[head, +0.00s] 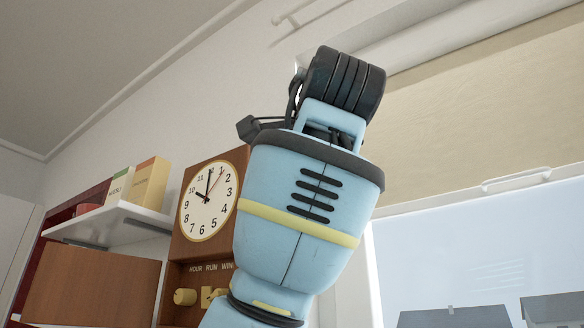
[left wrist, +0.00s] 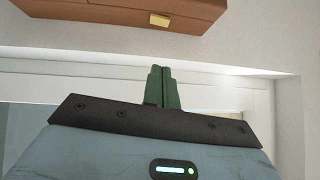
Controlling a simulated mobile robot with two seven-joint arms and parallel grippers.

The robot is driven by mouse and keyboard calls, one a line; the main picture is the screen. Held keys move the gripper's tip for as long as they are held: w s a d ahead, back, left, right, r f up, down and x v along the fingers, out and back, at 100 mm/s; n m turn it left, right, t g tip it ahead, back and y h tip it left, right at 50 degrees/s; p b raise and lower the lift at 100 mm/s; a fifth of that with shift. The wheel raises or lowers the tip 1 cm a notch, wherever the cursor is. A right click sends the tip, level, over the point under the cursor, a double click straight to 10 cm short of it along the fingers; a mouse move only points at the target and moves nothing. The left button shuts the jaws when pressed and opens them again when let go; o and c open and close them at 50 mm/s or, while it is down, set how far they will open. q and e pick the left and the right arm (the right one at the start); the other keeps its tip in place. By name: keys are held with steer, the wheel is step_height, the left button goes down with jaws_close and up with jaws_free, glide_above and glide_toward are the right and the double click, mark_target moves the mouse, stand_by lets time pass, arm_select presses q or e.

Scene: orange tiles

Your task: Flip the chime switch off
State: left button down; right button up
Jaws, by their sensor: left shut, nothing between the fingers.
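A wooden wall clock (head: 186,247) with a round white dial hangs left of my raised arm in the head view. Below its dial is a row of lettering that reads HOUR, RUN and WIN before my arm cuts it off. Yellowish knobs (head: 185,297) sit under the lettering. I cannot tell which control is the chime switch. In the left wrist view, a brown wooden body (left wrist: 125,12) with a small yellow piece (left wrist: 159,20) is at the top. My left gripper (left wrist: 161,70) has its green fingers shut together, empty and apart from the yellow piece. My right gripper is not in view.
A window with a beige blind (head: 490,120) is on the right. My arm covers the clock's lower right side.

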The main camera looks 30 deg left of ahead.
arm_select(q)
steer(key=w+a+r, duration=0.1)
steer(key=w+a, duration=0.5)
steer(key=a, duration=0.3)
steer(key=shift+w, duration=0.15)
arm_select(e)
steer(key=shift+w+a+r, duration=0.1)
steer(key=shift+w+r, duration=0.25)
arm_select(q)
steer(key=shift+r, duration=0.1)
steer(key=shift+a+r, duration=0.15)
steer(key=shift+a, duration=0.05)
